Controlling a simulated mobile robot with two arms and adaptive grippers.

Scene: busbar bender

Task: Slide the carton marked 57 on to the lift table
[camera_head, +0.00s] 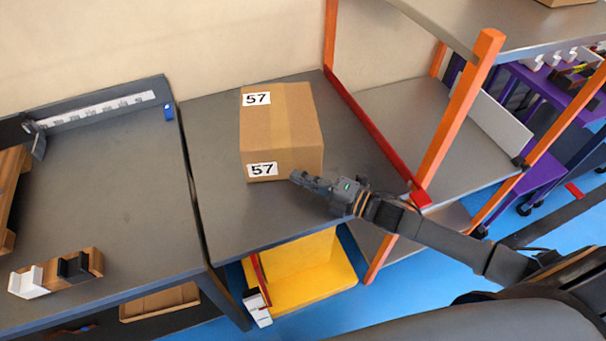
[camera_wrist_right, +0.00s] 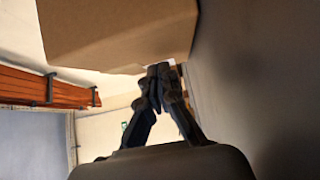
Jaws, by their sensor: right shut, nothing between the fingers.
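The brown carton (camera_head: 300,125) stands upright on a grey tabletop (camera_head: 215,205), with white labels reading 57 on its top and front. My right gripper (camera_head: 297,177) is shut and empty, its fingertips at the carton's front right lower corner. In the right wrist view the carton (camera_wrist_right: 115,30) fills the upper part, and the closed fingertips (camera_wrist_right: 162,72) meet at its edge. I cannot tell whether they touch it. Which surface is the lift table is not marked. My left gripper is not in view.
A grey bench (camera_head: 110,200) with a ruled fence (camera_head: 100,108) adjoins on the left, past a narrow gap. An orange-posted rack (camera_head: 460,105) with a red bar (camera_head: 375,130) stands on the right. The tabletop left of the carton is clear.

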